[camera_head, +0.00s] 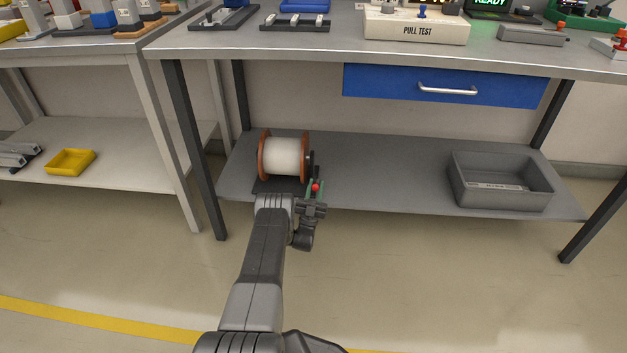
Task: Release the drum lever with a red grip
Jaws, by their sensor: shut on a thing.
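The drum (283,158) has a white wound middle and orange-brown end discs. It sits on the lower shelf of the workbench, at the left. The lever's red grip (316,188) shows just right of and below the drum. My gripper (315,187) is at the red grip with green-edged fingers on either side of it, shut on the lever. My arm reaches up from the bottom of the view and hides the front of the drum's dark stand. The rest of the lever is hard to make out.
A grey bin (500,187) stands at the right of the lower shelf (390,170), with clear shelf between it and the drum. A blue drawer (440,88) hangs under the tabletop above. Dark table legs (196,150) stand left and right.

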